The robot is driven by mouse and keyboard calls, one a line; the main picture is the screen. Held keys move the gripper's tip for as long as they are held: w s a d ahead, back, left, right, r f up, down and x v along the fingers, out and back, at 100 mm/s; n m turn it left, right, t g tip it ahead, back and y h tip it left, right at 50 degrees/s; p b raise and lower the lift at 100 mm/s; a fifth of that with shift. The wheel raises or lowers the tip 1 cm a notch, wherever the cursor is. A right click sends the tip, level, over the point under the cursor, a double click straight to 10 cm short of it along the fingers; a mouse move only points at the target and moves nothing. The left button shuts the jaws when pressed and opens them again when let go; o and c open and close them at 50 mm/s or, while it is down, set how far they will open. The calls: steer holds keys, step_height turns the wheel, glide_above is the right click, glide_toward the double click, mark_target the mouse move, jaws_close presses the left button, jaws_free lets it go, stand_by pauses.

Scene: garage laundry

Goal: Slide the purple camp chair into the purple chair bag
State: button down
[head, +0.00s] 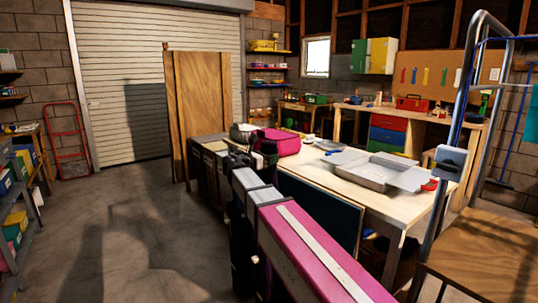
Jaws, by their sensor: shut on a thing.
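My pink and white arm reaches from the lower right towards the workbench. My gripper (257,153), dark and small at its far end, is shut by the near left end of the bench. A dark purple piece (268,147) shows right at the gripper; it looks like part of the camp chair, mostly hidden by my arm. A bright magenta-purple soft bundle (283,142), which looks like the chair bag, lies on the bench just right of and behind the gripper. Its opening cannot be made out. I cannot tell whether the chair and bag touch.
The wooden bench (375,200) holds a grey metal tray (372,172) with flat side wings. Dark bins (208,165) and tall wooden boards (200,105) stand left of the bench. A metal-framed cart (480,245) is close on the right. The concrete floor on the left is clear.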

step_height(320, 180, down, 26)
steer(key=shift+r, duration=0.15)
stand_by(3.5)
steer(key=shift+f, duration=0.2)
stand_by(0.4)
steer(key=shift+f, duration=0.3)
steer(key=shift+c, duration=0.9)
jaws_free()
steer(key=shift+o, duration=0.2)
steer(key=v, duration=1.1)
steer(key=shift+d, duration=0.1)
